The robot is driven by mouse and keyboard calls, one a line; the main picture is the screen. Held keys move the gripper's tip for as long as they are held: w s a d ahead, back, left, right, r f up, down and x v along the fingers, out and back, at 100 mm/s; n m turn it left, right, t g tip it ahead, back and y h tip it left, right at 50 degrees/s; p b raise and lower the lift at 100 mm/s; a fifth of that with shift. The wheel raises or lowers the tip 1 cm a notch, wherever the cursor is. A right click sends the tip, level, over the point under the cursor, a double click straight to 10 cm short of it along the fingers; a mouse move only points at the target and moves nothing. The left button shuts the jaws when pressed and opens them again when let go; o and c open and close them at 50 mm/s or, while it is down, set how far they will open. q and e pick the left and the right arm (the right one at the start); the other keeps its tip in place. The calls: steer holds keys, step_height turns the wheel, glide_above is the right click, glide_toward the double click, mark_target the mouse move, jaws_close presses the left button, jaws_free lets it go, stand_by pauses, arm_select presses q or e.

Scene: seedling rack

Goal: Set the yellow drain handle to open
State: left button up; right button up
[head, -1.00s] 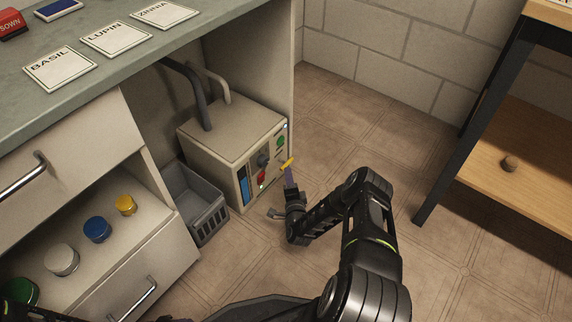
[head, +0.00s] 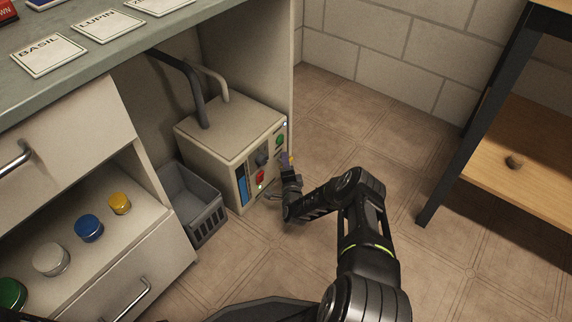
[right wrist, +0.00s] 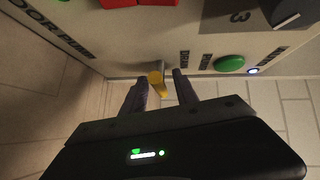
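The yellow drain handle (right wrist: 157,84) sticks out from the front panel of the beige pump box (head: 222,130) on a short metal post. In the right wrist view it lies between the two fingers of my right gripper (right wrist: 159,90), which stand apart with a gap visible beside the handle. In the head view the right gripper (head: 286,160) is at the right side of the box's front and hides most of the handle. The small lettering near the handle is too unclear to read its setting. My left gripper is not in view.
The panel also has a green button (right wrist: 229,63), a red control (head: 260,177) and a dark knob (head: 262,158). A grey basket (head: 205,217) stands left of the box, under the counter (head: 90,68). A wooden shelf unit (head: 520,135) is at right.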

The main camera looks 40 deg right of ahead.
jaws_close()
stand_by(1.2)
